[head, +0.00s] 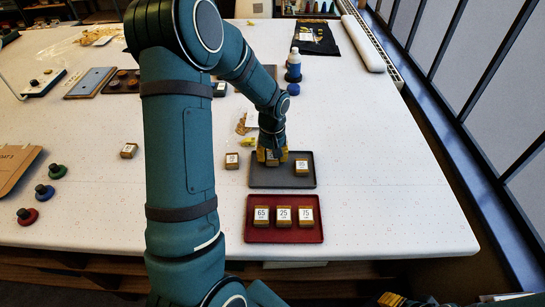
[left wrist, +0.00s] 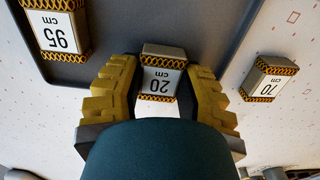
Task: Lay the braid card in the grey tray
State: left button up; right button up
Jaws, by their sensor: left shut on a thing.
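The grey tray (head: 277,182) lies right of centre in the head view, and its dark floor and rim (left wrist: 215,22) show in the left wrist view. My left gripper (head: 270,158) is over the tray's far left part, its yellow fingers (left wrist: 163,92) shut on a braid card marked 20 cm (left wrist: 160,80). I cannot tell whether this card touches the tray floor. A card marked 95 cm (left wrist: 62,32) sits in the tray, at the right in the head view (head: 302,167). A card marked 70 cm (left wrist: 267,80) lies on the table outside the tray. My right gripper (head: 408,300) barely shows at the bottom edge.
Another card (head: 129,151) lies to the left. Red, blue and green knobbed pieces (head: 27,216) stand further left. A bottle (head: 294,65) stands behind.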

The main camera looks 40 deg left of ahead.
pick_arm(q)
jog(key=shift+f, duration=0.2)
jog(key=shift+f, duration=0.1)
jog(key=shift+f, duration=0.15)
jog(key=o, duration=0.9)
jog(key=shift+r, duration=0.35)
notch_tip(320, 180, up, 12)
jog(key=p, duration=0.1)
jog(key=shift+p, duration=0.3)
jog(key=shift+f, duration=0.15)
